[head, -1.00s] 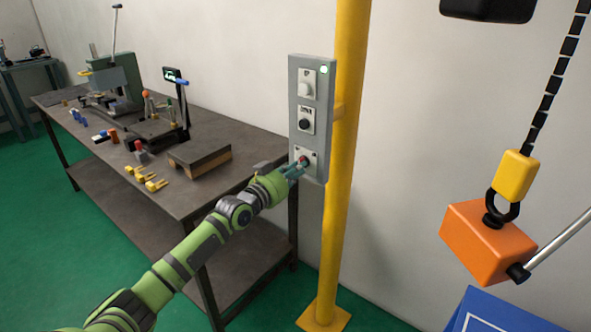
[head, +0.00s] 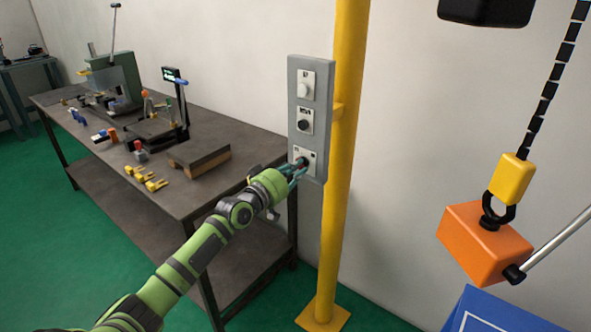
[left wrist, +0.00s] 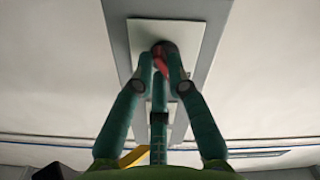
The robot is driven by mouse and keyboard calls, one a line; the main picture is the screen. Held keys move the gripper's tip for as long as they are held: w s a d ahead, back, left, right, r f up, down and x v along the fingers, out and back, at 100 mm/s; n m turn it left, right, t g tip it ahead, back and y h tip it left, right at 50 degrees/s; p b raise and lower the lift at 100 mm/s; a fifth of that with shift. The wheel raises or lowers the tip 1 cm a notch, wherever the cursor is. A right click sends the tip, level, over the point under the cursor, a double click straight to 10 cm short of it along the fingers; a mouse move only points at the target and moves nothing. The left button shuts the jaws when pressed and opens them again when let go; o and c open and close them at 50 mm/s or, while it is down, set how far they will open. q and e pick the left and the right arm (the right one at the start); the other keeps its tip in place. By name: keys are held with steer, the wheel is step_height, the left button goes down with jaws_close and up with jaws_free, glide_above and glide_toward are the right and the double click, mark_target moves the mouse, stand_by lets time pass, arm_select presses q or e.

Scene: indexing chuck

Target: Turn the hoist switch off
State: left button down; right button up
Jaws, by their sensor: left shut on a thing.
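A grey control panel (head: 308,140) is fixed to the yellow post. Its lowest plate (head: 312,156) carries a rotary switch with a red handle, largely hidden by my fingers in the head view. My left gripper (head: 301,164) reaches it from the lower left. In the left wrist view, the teal fingers (left wrist: 162,85) are shut on the red switch handle (left wrist: 160,62), which shows between their tips in front of a dark round base. No green light shows at the panel's top right corner. My right gripper is not in view.
The yellow post (head: 343,200) stands just right of the panel. A dark workbench (head: 230,188) with several tools and yellow parts is at the left. An orange block (head: 482,245) hangs from a black chain at the right, above a blue object (head: 490,312).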

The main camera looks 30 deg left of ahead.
arm_select(q)
steer(key=shift+f, duration=0.1)
stand_by(0.4)
steer(key=c, duration=1.2)
jaws_free()
steer(key=shift+s, duration=0.1)
steer(key=s, duration=0.8)
steer(key=s+a, duration=0.1)
steer(key=s, duration=0.2)
steer(key=shift+s, duration=0.4)
